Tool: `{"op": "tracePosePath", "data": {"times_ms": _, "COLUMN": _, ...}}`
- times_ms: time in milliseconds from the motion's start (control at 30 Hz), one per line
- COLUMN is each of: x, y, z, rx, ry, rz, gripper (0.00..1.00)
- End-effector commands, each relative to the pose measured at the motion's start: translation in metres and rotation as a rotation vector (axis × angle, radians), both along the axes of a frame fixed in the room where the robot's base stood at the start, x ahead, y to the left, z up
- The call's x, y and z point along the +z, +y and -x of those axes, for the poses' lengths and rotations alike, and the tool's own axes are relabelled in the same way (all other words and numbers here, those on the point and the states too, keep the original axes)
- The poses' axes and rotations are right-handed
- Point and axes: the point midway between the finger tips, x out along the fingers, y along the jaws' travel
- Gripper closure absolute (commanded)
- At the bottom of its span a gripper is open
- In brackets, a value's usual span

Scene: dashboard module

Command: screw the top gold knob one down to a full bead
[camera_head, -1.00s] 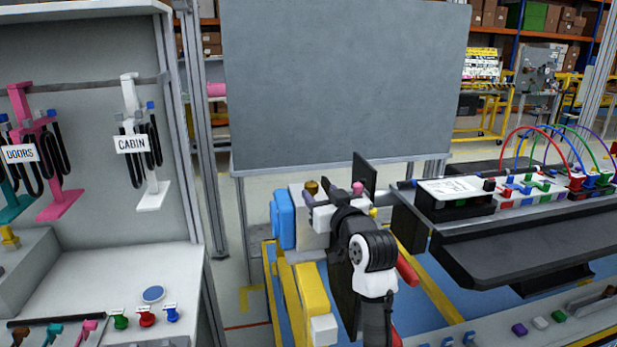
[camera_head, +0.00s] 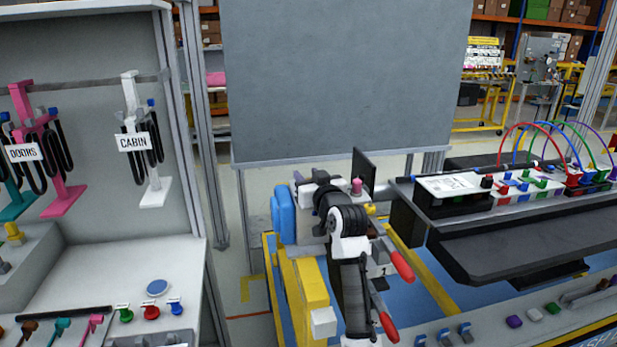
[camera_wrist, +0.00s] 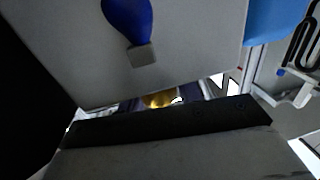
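A gold knob (camera_wrist: 158,99) shows as a small, partly covered piece in the wrist view, just beyond a dark bar-shaped part of my gripper (camera_wrist: 170,122). In the head view, my arm covers the place on top of the light grey block (camera_head: 310,222) where a brown-gold knob stood earlier. My gripper (camera_head: 325,196) is over the top of that block. Its fingertips are hidden, so I cannot tell whether they are open, shut or touching the knob. A small yellow-gold piece (camera_head: 370,209) shows to the right, on the block's side.
A pink knob (camera_head: 356,187) and a dark upright plate (camera_head: 364,169) stand close right of my gripper. A blue part (camera_head: 284,217) is on the block's left. A blue handle (camera_wrist: 128,20) shows in the wrist view. A black console (camera_head: 520,235) lies right.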

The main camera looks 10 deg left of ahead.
Motion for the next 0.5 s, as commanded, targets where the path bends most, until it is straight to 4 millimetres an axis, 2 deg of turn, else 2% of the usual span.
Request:
{"op": "tracePosePath", "data": {"times_ms": 33, "x": -0.0001, "y": -0.0001, "z": 0.0000, "rx": 0.000, "ry": 0.000, "rz": 0.000, "gripper": 0.73}}
{"op": "tracePosePath", "data": {"times_ms": 200, "x": -0.0001, "y": -0.0002, "z": 0.0001, "rx": 0.000, "ry": 0.000, "rz": 0.000, "gripper": 0.93}}
{"op": "tracePosePath", "data": {"times_ms": 500, "x": 0.0008, "y": 0.0001, "z": 0.0001, "rx": -0.042, "ry": 0.001, "rz": 0.000, "gripper": 0.92}}
